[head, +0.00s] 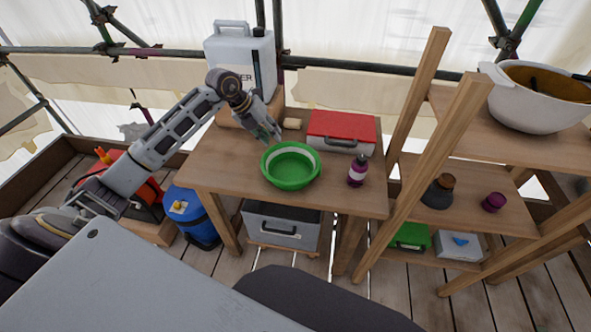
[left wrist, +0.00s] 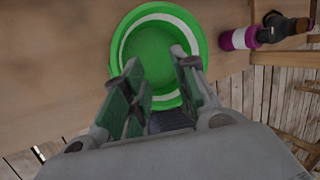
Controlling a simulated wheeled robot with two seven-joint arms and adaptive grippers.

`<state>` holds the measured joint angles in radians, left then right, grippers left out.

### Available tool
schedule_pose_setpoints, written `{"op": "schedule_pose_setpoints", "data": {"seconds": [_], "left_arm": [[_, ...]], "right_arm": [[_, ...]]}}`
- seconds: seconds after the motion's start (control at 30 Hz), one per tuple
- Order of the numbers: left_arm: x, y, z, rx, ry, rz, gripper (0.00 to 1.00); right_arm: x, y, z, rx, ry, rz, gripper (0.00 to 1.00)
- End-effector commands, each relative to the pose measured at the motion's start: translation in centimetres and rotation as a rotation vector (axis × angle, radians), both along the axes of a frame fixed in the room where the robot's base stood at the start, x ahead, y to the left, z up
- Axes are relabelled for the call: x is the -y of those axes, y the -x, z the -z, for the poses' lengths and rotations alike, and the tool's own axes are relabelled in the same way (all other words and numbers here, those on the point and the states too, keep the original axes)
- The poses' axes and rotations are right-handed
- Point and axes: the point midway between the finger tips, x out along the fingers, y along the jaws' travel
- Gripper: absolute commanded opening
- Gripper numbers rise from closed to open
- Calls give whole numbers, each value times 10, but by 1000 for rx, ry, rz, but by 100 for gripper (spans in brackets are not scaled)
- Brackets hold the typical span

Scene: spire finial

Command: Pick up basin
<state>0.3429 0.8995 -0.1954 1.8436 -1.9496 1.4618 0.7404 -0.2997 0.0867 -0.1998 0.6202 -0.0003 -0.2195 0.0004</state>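The basin (head: 291,168) is a green round bowl with a white band inside, standing upright on the wooden table (head: 215,165). My left gripper (head: 270,134) is above the table at the basin's far left rim. In the left wrist view the basin (left wrist: 157,20) lies beyond the fingers. The left gripper (left wrist: 157,68) is open there, its two fingers apart and overlapping the near part of the basin in the picture. I cannot tell whether a finger touches the rim. My right gripper is not in view.
A purple bottle (head: 358,171) stands right of the basin. A red-lidded box (head: 341,127) and a white water container (head: 243,62) are behind it. A wooden shelf (head: 470,200) with a large white pot (head: 540,100) stands at right. The table front is clear.

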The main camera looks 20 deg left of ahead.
Motion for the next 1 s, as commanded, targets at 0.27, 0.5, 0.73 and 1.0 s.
{"op": "schedule_pose_setpoints", "data": {"seconds": [0.27, 0.5, 0.73, 1.0], "left_arm": [[-30, 37, 19, -223, -101, -151, 28], [-32, 44, 20, -278, -92, -236, 28], [-32, 43, 20, -278, -89, -243, 28], [-30, 43, 26, -279, -87, -242, 28]], "right_arm": [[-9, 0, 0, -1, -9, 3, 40], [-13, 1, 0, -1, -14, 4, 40], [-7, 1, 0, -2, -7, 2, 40], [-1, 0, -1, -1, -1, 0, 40]]}}
